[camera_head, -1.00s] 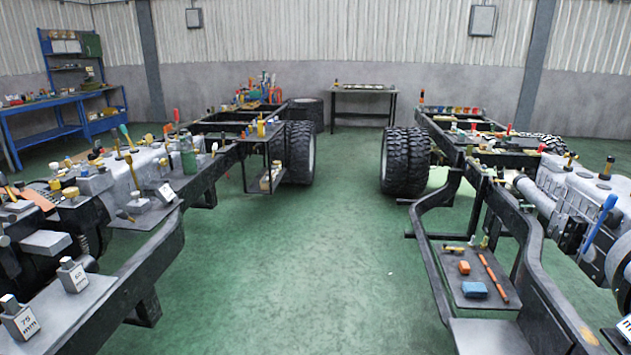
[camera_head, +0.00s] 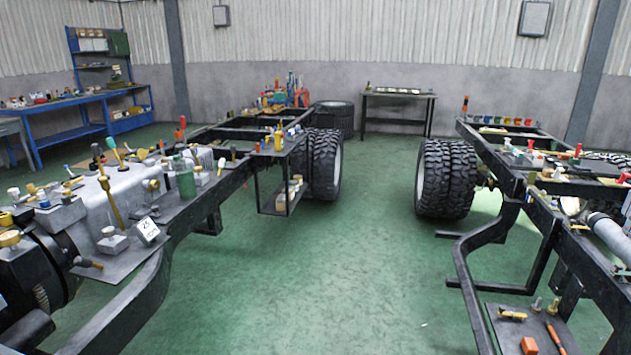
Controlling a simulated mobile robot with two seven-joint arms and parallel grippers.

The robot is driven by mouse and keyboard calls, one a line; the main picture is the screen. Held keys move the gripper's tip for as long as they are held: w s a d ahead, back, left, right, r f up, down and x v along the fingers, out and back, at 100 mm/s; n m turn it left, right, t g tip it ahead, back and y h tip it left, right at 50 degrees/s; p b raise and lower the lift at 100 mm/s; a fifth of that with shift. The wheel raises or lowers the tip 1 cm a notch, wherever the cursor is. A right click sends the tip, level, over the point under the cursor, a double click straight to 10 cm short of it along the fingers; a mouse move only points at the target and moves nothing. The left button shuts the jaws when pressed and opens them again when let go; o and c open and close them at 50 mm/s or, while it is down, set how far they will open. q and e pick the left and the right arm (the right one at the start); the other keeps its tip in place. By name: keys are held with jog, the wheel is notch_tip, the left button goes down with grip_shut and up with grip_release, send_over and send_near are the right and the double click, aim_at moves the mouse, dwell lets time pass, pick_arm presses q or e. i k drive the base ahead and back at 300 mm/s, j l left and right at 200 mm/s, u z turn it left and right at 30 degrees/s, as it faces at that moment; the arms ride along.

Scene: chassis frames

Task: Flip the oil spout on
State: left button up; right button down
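Neither of my grippers is in view. I cannot pick out an oil spout for certain. A green can (camera_head: 184,178) stands upright on the left chassis frame, beside a grey engine or gearbox casing (camera_head: 128,185); its top is too small to read. A tall brass-coloured piece (camera_head: 109,200) stands at the casing, left of the can. A small block marked 25 mm (camera_head: 147,230) sits on the dark plate near them. Whether any spout is on or off cannot be seen.
A left chassis (camera_head: 140,290) and a right chassis (camera_head: 470,270) flank a clear green floor aisle (camera_head: 330,270). Large tyres (camera_head: 446,180) stand at the right chassis. A dark table (camera_head: 397,96) is at the back wall, and a blue workbench (camera_head: 80,105) at the far left.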

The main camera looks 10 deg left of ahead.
aim_at(176, 159)
jog(key=i+u, duration=0.15)
jog(key=i, duration=0.35)
jog(key=i+u, duration=0.15)
jog(key=i, duration=0.3)
jog(key=i+u, duration=0.15)
jog(key=i, duration=0.35)
jog(key=i+l+u, duration=0.15)
jog(key=i, duration=0.3)
jog(key=i+l+u, duration=0.15)
jog(key=i, duration=0.35)
jog(key=i+l+u, duration=0.1)
jog(key=u, duration=0.25)
jog(key=i+l+u, duration=0.2)
jog(key=u, duration=0.15)
jog(key=i+l+u, duration=0.6)
jog(key=u, duration=0.25)
jog(key=i+l+u, duration=0.2)
jog(key=l+u, duration=0.25)
jog(key=j, duration=0.15)
